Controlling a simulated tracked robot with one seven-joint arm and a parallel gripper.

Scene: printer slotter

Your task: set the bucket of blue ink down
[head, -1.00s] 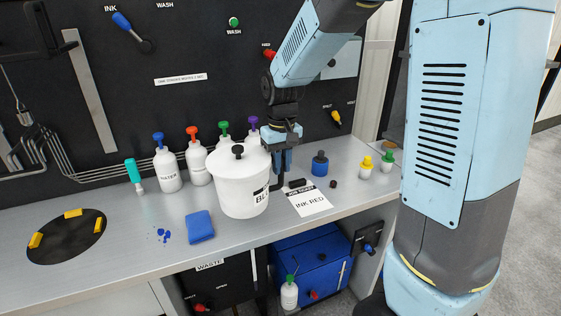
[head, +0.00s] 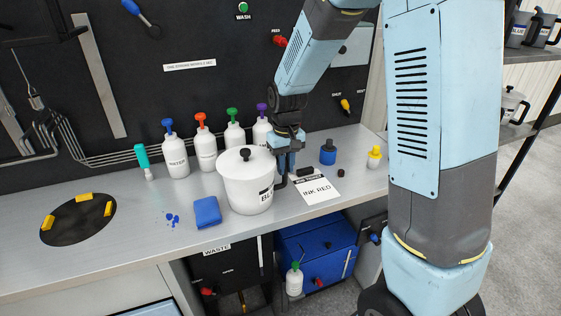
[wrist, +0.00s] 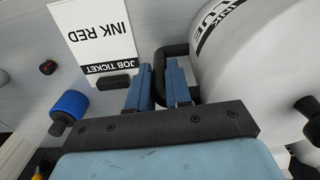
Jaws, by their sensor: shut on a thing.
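The bucket of blue ink (head: 247,188) is white and lidded, with a black knob on top and a label starting "BLU". It stands upright at the bench's front part; its base appears at or very close to the surface. In the wrist view the bucket (wrist: 255,60) fills the upper right. My gripper (head: 285,166) is at the bucket's right side, pointing down. In the wrist view my gripper (wrist: 160,80) has its two blue fingers shut on the bucket's black handle. The fingers partly hide the handle.
A blue sponge (head: 207,211) lies left of the bucket, by blue spots. The job ticket (head: 316,191) reading "INK RED" lies right. Several bottles (head: 176,156) stand behind. A blue jar (head: 328,152) is back right.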

